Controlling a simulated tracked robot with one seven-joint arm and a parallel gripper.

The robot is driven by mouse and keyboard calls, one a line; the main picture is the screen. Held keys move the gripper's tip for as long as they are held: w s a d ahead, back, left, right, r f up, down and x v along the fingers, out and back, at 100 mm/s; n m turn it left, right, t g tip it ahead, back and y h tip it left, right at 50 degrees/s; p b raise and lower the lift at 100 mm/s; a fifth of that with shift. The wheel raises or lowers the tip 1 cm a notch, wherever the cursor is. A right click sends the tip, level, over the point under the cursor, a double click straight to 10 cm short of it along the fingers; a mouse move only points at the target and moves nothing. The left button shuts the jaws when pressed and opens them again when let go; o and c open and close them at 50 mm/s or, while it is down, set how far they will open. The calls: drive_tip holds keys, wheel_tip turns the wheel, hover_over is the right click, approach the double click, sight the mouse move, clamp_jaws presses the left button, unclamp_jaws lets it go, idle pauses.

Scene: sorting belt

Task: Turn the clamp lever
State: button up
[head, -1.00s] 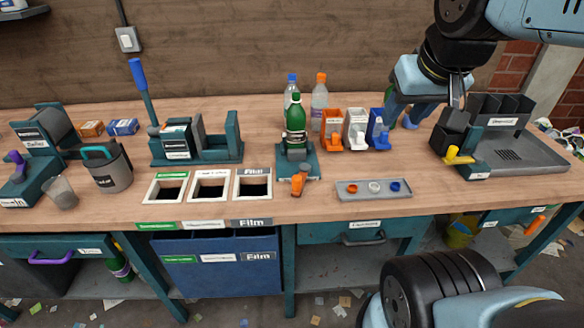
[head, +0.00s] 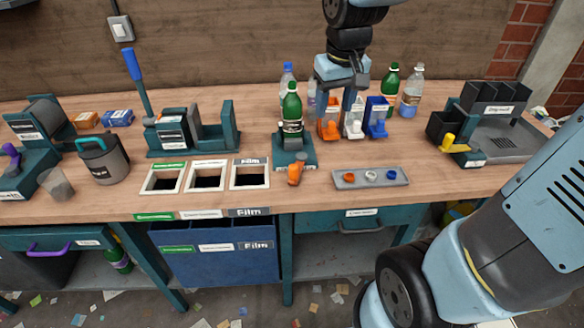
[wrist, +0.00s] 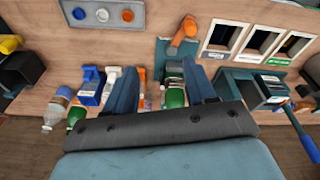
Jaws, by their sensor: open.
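The orange clamp lever (head: 295,173) sticks out from the front of a teal clamp stand (head: 305,158). A green bottle (head: 291,115) with a white label stands upright in that stand. In the wrist view the orange lever (wrist: 184,34) shows at the top, beyond my fingertips. My gripper (head: 336,106) is open with nothing between its fingers. It is above the table, right of the green bottle and near the small coloured bins, apart from the lever. In the wrist view the fingers (wrist: 160,75) partly hide the green bottle and the stand.
Orange, white and blue bins (head: 376,117) stand right of the clamp. A grey tray with coloured caps (head: 343,184) lies in front. Framed openings (head: 249,187) are to the left. More bottles (head: 411,92) stand behind. Bare wood surrounds the lever's front.

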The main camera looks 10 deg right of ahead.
drive_tip(key=n+g, duration=0.2)
approach(294, 166)
wheel_tip(294, 166, down, 11)
drive_tip(key=shift+a+f, duration=0.15)
idle(0.3)
clamp_jaws()
idle(0.6)
